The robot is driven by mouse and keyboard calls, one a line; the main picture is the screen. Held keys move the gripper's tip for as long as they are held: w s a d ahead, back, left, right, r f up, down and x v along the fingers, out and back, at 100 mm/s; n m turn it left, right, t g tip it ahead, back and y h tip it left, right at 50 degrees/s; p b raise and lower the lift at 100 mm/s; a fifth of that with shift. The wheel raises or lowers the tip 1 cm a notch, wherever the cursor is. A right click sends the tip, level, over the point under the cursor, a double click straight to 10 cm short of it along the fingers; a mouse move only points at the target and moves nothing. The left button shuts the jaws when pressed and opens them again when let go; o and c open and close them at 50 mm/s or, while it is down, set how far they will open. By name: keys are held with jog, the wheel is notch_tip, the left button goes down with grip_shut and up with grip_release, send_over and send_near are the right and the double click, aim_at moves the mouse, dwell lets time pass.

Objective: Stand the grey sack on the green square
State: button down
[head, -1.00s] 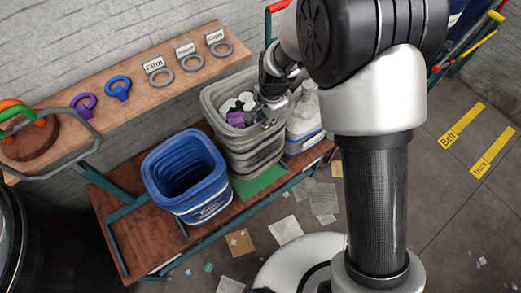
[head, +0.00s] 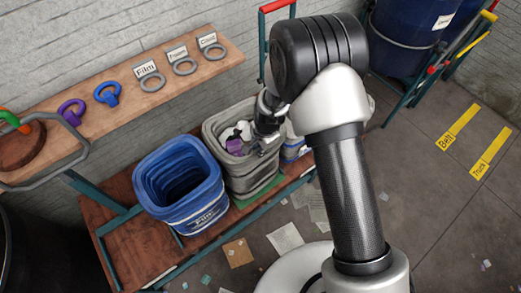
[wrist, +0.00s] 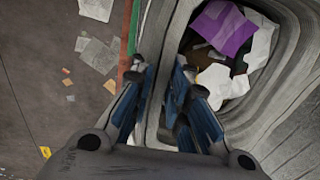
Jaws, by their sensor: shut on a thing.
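The grey sack (head: 243,178) is an open, bin-shaped bag with white and purple scraps inside. It stands upright over the green square (head: 265,192), of which a front strip shows; the rest is hidden beneath the sack. I cannot tell whether its base touches the square. My gripper (head: 266,148) is shut on the sack's right-hand rim. In the wrist view, the fingers (wrist: 157,80) straddle the grey sack's wall (wrist: 163,30), with the purple and white scraps to the right. A thin green edge of the square (wrist: 133,28) shows beside it.
A blue sack (head: 190,212) stands close on the left on the brown bench (head: 125,235). Behind is a shelf (head: 205,72) with labelled rings. Papers (head: 285,238) lie on the floor.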

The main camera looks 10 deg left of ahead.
jog(key=shift+w+f, duration=0.1)
jog(key=shift+f, duration=0.35)
jog(key=c, duration=1.5)
grip_release()
jog(key=shift+f, duration=0.1)
jog(key=shift+c, duration=0.2)
